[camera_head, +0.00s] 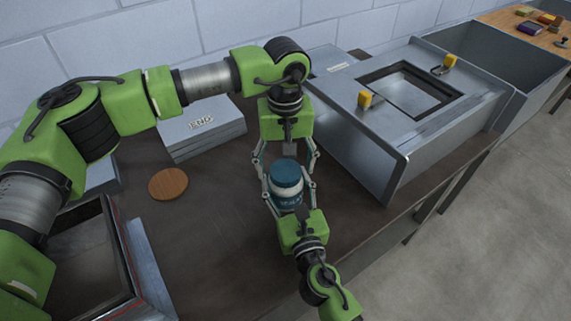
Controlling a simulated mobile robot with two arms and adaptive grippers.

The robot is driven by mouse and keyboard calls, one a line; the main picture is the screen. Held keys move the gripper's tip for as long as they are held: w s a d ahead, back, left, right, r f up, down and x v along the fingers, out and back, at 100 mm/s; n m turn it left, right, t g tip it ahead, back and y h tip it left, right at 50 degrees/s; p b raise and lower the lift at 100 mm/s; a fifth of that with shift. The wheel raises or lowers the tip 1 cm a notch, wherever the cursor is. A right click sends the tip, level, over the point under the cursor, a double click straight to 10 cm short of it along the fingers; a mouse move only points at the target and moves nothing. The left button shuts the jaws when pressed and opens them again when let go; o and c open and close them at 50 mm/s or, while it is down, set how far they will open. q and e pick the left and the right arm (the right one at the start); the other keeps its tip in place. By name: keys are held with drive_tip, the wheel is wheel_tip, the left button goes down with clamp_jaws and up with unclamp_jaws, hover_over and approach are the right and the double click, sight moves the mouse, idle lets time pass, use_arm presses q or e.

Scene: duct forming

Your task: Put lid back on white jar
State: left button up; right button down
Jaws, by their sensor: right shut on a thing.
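The jar (287,200) stands in the middle of the table, with a white band and a blue label. A teal round top (286,174) covers its upper end and looks like the lid; I cannot tell whether it is fully seated. My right gripper (290,191) reaches in from the lower right and is shut on the jar, one finger on each side. My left gripper (287,168) points down from behind, fingers spread wide on either side of the teal top, and holds nothing that I can see.
A round wooden disc (168,184) lies on the dark table to the left. Grey boxes (203,133) stand behind it. A large metal duct piece (385,130) with yellow-handled clamps fills the right. An open-framed box (85,262) is at lower left.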

use_arm(q)
wheel_tip(320, 180, up, 12)
idle(0.6)
use_arm(e)
drive_tip(key=c, duration=0.7)
unclamp_jaws()
drive_tip(key=v, duration=1.2)
